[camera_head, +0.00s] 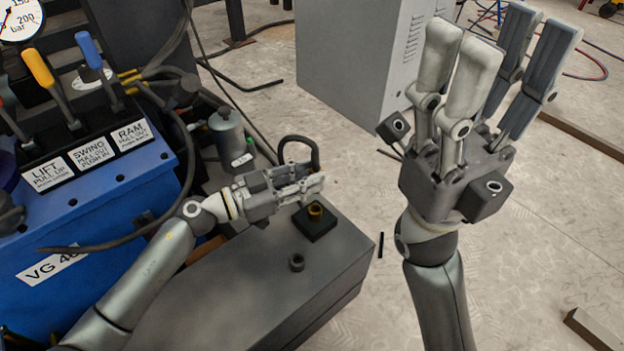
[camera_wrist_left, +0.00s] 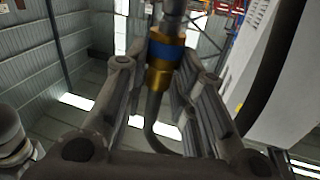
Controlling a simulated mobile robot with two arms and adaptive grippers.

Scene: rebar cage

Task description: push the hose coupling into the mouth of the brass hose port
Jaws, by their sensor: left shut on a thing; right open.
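The brass hose port (camera_head: 316,210) stands mouth up on a small black block on top of a long grey box. My left gripper (camera_head: 312,184) is just above and behind the port in the head view. It is shut on the hose coupling, a brass piece with a blue band (camera_wrist_left: 165,52) that shows between its fingers in the left wrist view. In the head view the fingers mostly hide the coupling, and a black hose (camera_head: 303,141) loops up behind them. Coupling and port look apart. My right gripper (camera_head: 497,60) is open and empty, fingers up, at the right.
The grey box (camera_head: 240,285) also carries a small dark ring (camera_head: 297,262). A blue power unit (camera_head: 110,215) with levers and labels stands at the left. A grey bottle (camera_head: 226,131) is behind the left gripper. A grey cabinet (camera_head: 350,60) stands at the back. Floor on the right is mostly clear.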

